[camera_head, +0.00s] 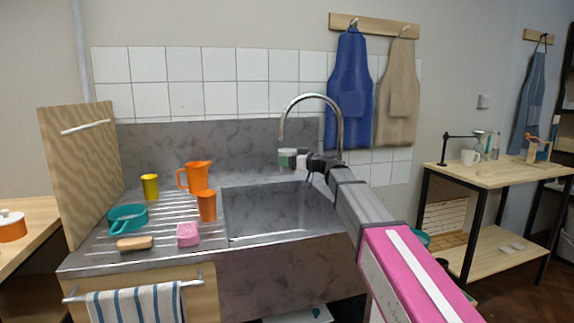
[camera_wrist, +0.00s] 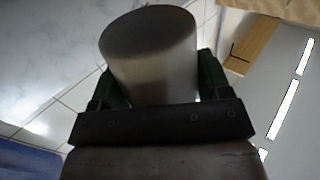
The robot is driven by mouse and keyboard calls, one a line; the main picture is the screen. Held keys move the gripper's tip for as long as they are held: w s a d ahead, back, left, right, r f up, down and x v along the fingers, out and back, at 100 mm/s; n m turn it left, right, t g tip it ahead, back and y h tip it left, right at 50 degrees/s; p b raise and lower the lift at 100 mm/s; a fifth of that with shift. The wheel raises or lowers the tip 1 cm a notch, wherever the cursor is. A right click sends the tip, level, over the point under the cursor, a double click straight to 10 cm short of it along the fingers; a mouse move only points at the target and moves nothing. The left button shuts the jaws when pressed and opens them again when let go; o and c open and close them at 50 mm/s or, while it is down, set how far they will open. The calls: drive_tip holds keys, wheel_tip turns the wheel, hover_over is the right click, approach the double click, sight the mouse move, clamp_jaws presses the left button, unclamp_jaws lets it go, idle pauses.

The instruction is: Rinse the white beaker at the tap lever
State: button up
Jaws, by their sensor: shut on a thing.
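My gripper (camera_head: 287,160) is at the tap, above the sink basin, shut on the white beaker (camera_head: 287,151). In the wrist view the beaker (camera_wrist: 160,65) is a plain, shaded, pale cylinder between the dark green fingers (camera_wrist: 155,85). I cannot tell whether its facing end is open. The curved metal tap (camera_head: 312,97) has its spout end close above the beaker in the head view. I cannot make out the tap lever; my arm covers the base of the tap. No water stream shows.
The steel sink basin (camera_head: 265,212) is empty where visible. On the drainer at left are an orange jug (camera_head: 196,176), an orange cup (camera_head: 207,206), a yellow cup (camera_head: 150,187), a teal pan (camera_head: 127,219), a pink sponge (camera_head: 188,234) and a brown brush (camera_head: 135,243). Aprons (camera_head: 349,90) hang behind.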

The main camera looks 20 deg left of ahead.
drive_tip(key=w+d, duration=0.1)
drive_tip(key=d, duration=0.6)
drive_tip(key=shift+w+d, duration=0.35)
drive_tip(key=shift+d, duration=0.05)
idle(0.3)
drive_tip(key=shift+r, duration=0.1)
idle(1.2)
drive_tip(key=w+d+r, duration=0.1)
drive_tip(key=d+r, duration=0.3)
drive_tip(key=shift+d, duration=0.4)
drive_tip(key=shift+d+f, duration=0.1)
idle(0.5)
